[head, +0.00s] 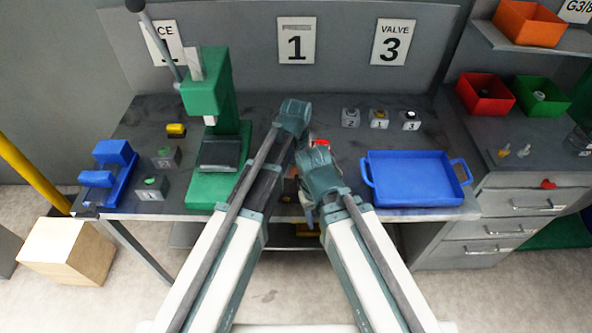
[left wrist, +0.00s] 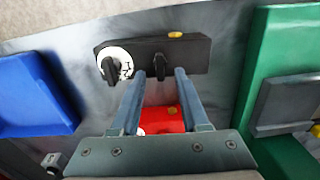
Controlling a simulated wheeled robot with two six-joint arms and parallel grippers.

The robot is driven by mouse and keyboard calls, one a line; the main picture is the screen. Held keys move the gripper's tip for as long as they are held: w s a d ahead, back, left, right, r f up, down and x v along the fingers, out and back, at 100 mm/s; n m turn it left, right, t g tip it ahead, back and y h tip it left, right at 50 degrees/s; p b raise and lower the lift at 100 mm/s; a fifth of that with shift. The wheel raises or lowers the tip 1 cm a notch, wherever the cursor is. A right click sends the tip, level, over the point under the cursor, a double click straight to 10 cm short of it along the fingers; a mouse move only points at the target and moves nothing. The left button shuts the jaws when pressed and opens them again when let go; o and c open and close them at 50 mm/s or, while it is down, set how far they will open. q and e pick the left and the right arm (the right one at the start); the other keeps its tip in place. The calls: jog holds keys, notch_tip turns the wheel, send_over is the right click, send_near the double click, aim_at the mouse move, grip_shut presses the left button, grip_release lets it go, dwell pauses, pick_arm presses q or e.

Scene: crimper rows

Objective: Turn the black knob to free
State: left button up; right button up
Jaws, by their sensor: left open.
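A black panel (left wrist: 199,52) shows in the left wrist view. In its middle is a black knob (left wrist: 159,66); at its left end a second black handle (left wrist: 111,68) sits on a white dial with black marks. My left gripper (left wrist: 157,80) is open, its two fingertips apart on either side of the middle knob. I cannot tell whether they touch it. In the head view my arms hide most of the panel and the left fingertips. My right arm's end (head: 318,168) is beside the left one; its jaws do not show clearly.
A red block (left wrist: 162,119) with yellow buttons lies below the panel in the left wrist view. A green press (head: 206,98) stands left and a blue tray (head: 412,201) lies right. Several small numbered blocks stand at the back. My two arms are close together.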

aim_at(296, 180)
pick_arm(q)
notch_tip(296, 180, up, 11)
jog(key=p, duration=1)
jog(key=s+a+f+m+y+b, duration=0.1)
jog(key=s+a+f+m+b, duration=0.2)
jog(key=s+f+b, duration=1.1)
jog(key=s+a, duration=0.2)
jog(key=a, duration=0.1)
jog(key=shift+s+f+b, duration=0.3)
jog(key=shift+f+b, duration=0.05)
jog(key=shift+b, duration=0.05)
